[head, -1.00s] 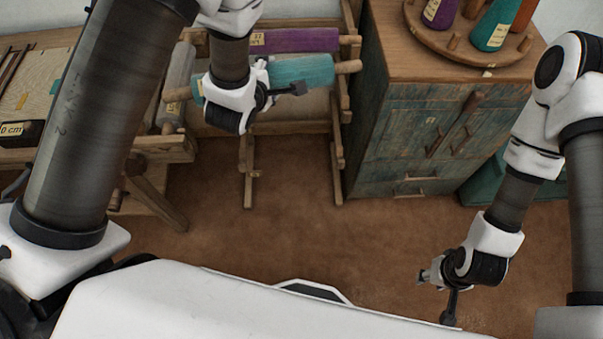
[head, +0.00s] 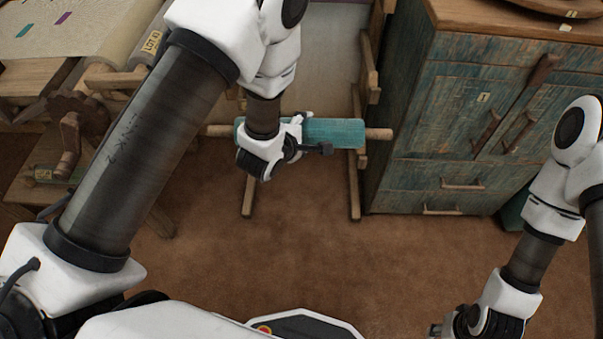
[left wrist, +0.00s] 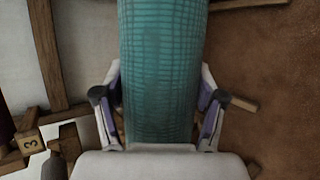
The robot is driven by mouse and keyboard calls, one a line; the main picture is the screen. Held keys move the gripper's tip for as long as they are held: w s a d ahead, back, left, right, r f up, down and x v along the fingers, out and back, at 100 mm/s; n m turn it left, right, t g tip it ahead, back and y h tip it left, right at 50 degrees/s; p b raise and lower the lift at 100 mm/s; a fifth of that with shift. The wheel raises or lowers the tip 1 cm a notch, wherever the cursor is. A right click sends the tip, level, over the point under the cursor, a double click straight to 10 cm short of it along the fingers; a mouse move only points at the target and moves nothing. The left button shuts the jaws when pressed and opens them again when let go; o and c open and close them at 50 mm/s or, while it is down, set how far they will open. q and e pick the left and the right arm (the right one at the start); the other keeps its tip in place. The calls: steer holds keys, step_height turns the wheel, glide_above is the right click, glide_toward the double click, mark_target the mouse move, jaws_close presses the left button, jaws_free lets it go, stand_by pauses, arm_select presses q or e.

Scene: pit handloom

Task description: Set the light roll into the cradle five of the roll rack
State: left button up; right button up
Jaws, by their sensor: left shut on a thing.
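A teal cloth roll (head: 335,132) on a wooden rod is held roughly level in my left gripper (head: 312,134), in front of the wooden roll rack (head: 369,78). I cannot tell whether this is the light roll. In the left wrist view the roll (left wrist: 162,60) runs up the picture between the two fingers (left wrist: 160,105), which close on its sides. My right gripper (head: 446,326) is cut off at the lower edge, away from the rack.
A teal-worn wooden cabinet (head: 460,125) stands close to the right of the rack. The loom (head: 100,82) with cream cloth and a pale labelled roll (head: 148,50) is at the left. Brown floor (head: 300,240) lies open in front.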

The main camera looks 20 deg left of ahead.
arm_select(q)
step_height(320, 180, down, 20)
steer(key=s+b, duration=0.1)
steer(key=b, duration=1.2)
steer(key=w+a+f+b, duration=0.2)
steer(key=w+b, duration=0.2)
steer(key=w, duration=0.3)
steer(key=w+a+f+b, duration=0.2)
steer(key=w+b, duration=0.1)
steer(key=w, duration=0.5)
steer(key=shift+f+b, duration=0.25)
steer(key=shift+b, duration=0.1)
steer(key=o, duration=1.8)
steer(key=shift+c, duration=0.2)
